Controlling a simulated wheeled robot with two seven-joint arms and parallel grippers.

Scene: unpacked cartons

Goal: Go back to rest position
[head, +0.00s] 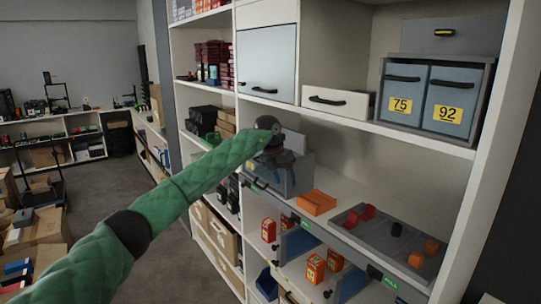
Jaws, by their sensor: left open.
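My left arm (190,187), in a green sleeve, reaches from the lower left to the shelf. My left gripper (278,158) is dark and small, at the top of an open grey bin (291,178) on the middle shelf. It is open, and its fingertips are partly hidden, so I cannot tell whether they touch the bin. My right gripper is out of view.
An orange box (316,202) lies right of the bin. A grey tray (381,240) with red, black and orange items is farther right. Bins numbered 75 (401,92) and 92 (452,100) stand above. Open floor (112,185) lies to the left.

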